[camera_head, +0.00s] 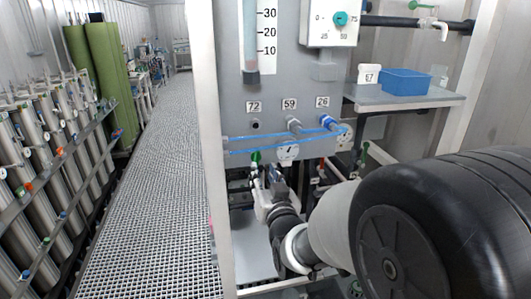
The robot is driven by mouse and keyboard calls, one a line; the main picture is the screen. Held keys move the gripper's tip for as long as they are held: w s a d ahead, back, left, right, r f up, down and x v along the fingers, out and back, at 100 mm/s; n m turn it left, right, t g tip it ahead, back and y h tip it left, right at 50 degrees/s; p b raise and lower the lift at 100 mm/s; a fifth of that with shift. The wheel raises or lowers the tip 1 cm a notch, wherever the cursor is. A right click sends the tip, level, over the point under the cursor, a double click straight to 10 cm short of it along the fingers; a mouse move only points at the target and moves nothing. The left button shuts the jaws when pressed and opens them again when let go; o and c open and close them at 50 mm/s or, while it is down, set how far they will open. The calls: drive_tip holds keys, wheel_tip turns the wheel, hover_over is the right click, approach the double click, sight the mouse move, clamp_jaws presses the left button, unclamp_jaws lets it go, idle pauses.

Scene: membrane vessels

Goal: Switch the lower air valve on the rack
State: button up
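A small green handle (256,157) shows under the rack's grey panel, just below a blue tube; it may be the lower air valve. My gripper (264,174) is at the end of my arm, pointing away from the camera at this handle, and appears very close to it. I cannot tell whether they touch. The fingers are small and partly hidden by the gripper body, so their opening is unclear. Another green-handled valve (421,6) sits on a pipe at the upper right. A further green part (365,147) shows lower right, partly hidden.
The grey panel (285,85) carries a flow tube (251,50), a dial box (332,20) and numbered fittings. A shelf (405,100) holds a blue bin (405,82). A white post (207,130) stands left of the panel. The grating aisle (160,190) is clear, with steel vessels (50,170) beyond.

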sight(257, 159)
drive_tip(key=x, duration=0.7)
drive_tip(key=shift+w, duration=0.15)
drive_tip(key=shift+c, duration=0.3)
clamp_jaws()
